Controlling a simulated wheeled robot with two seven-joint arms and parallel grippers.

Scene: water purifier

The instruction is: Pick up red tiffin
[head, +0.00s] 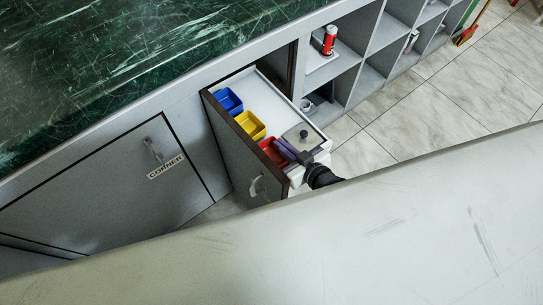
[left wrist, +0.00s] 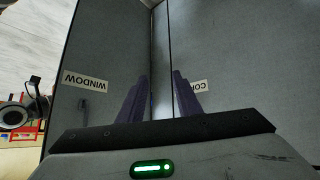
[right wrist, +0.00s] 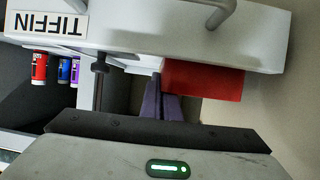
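The red tiffin (head: 272,152) is an open box at the near end of a row in the pulled-out drawer (head: 268,97). In the right wrist view the red tiffin (right wrist: 212,82) stands out past the white drawer edge. My right gripper (head: 285,146) reaches in from the right, its purple fingers at the tiffin's right wall. In the right wrist view the fingers (right wrist: 162,88) are close together, and the tiffin covers one fingertip, so they look closed on its wall. My left gripper (left wrist: 160,75) is open and empty, facing grey cabinet panels; it is not in the head view.
Yellow (head: 249,125) and blue (head: 228,101) boxes stand behind the red one. A red bottle (head: 329,40) stands in the shelves. The dark green counter (head: 120,60) is at left; tiled floor (head: 440,110) is clear at right.

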